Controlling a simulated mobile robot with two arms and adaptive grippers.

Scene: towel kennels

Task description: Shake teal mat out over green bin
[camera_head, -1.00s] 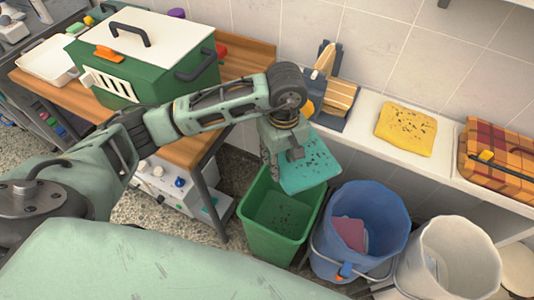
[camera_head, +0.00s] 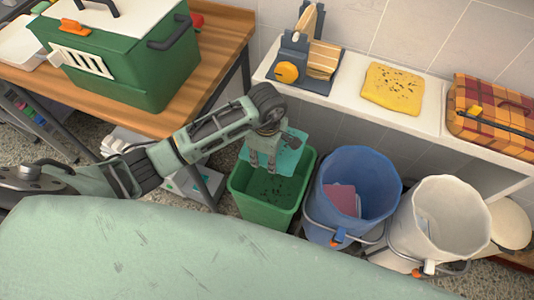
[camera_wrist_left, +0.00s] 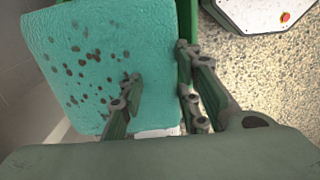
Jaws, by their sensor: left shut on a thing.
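The teal mat (camera_head: 286,158) is held by my left gripper (camera_head: 262,166) over the green bin (camera_head: 267,214). In the left wrist view the teal mat (camera_wrist_left: 105,60) carries many dark specks, and the fingers of my left gripper (camera_wrist_left: 160,100) are at its edge. Part of the mat is hidden behind the gripper in the head view. Dark specks lie inside the green bin. My right gripper is not in view.
A blue bucket (camera_head: 376,168) with pink and blue cloths inside stands right of the bin, then a white bucket (camera_head: 460,205). A yellow speckled mat (camera_head: 392,90) lies on the ledge (camera_head: 350,92) behind. A green kennel (camera_head: 135,75) stands on the wooden table at left.

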